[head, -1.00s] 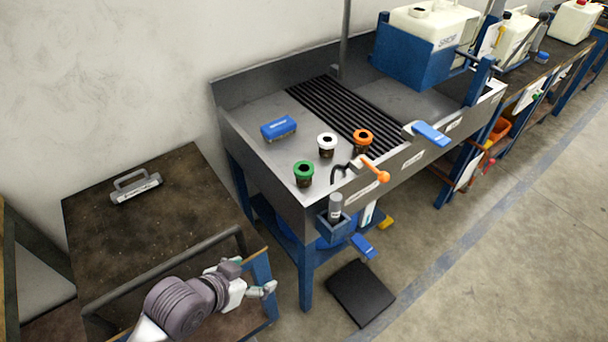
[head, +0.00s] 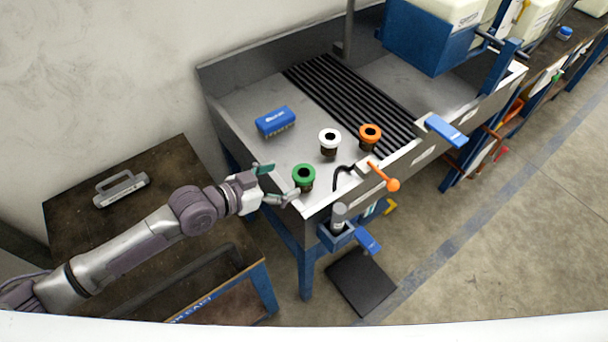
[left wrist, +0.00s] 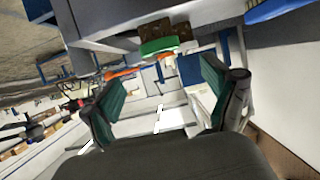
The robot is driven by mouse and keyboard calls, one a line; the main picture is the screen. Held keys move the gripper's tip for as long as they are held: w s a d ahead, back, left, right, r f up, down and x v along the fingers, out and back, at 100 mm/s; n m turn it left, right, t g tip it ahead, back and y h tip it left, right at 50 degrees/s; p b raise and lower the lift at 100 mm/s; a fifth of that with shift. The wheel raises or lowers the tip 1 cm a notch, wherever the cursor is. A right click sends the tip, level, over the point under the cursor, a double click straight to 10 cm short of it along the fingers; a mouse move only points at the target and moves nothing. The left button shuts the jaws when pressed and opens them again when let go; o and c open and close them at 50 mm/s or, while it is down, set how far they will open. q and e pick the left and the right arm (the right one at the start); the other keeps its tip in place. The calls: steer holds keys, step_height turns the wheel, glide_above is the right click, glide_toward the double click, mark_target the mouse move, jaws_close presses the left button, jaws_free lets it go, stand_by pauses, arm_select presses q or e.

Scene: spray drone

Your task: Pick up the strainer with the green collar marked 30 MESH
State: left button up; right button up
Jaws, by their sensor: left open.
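The strainer with the green collar (head: 304,175) stands upright at the near left corner of the steel sink bench (head: 232,118). Its mesh marking is too small to read. It also shows in the left wrist view as a green ring (left wrist: 159,46), upside down, ahead of the fingertips. My left gripper (head: 277,184) is open and just left of the green-collared strainer. In the left wrist view, its two green-padded fingers (left wrist: 160,92) are spread with nothing between them. A strainer with a white collar (head: 329,138) and one with an orange collar (head: 370,134) stand farther right. My right gripper is not seen.
A blue brush (head: 275,121) lies behind the strainers. A black hose with an orange handle (head: 381,176) is at the bench's front edge, right of the green-collared strainer. A dark cart (head: 75,210) stands left. Black ribbed drainage (head: 350,95) crosses the bench.

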mark_target(303, 173)
arm_select(q)
steer(key=x, duration=0.2)
steer(key=shift+w+f, duration=0.25)
steer(key=shift+w, duration=0.1)
steer(key=shift+p+x, duration=0.5)
steer(key=shift+x, duration=0.6)
steer(key=x, duration=0.3)
steer(key=shift+d+f, duration=0.15)
steer(key=shift+f, duration=0.1)
steer(key=shift+s, duration=0.15)
steer(key=c, duration=1.1)
steer(key=shift+c, duration=0.5)
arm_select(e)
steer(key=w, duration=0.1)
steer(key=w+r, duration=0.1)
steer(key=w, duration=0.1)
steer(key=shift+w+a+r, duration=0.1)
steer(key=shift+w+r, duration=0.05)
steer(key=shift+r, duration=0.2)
arm_select(q)
steer(key=shift+r, duration=0.15)
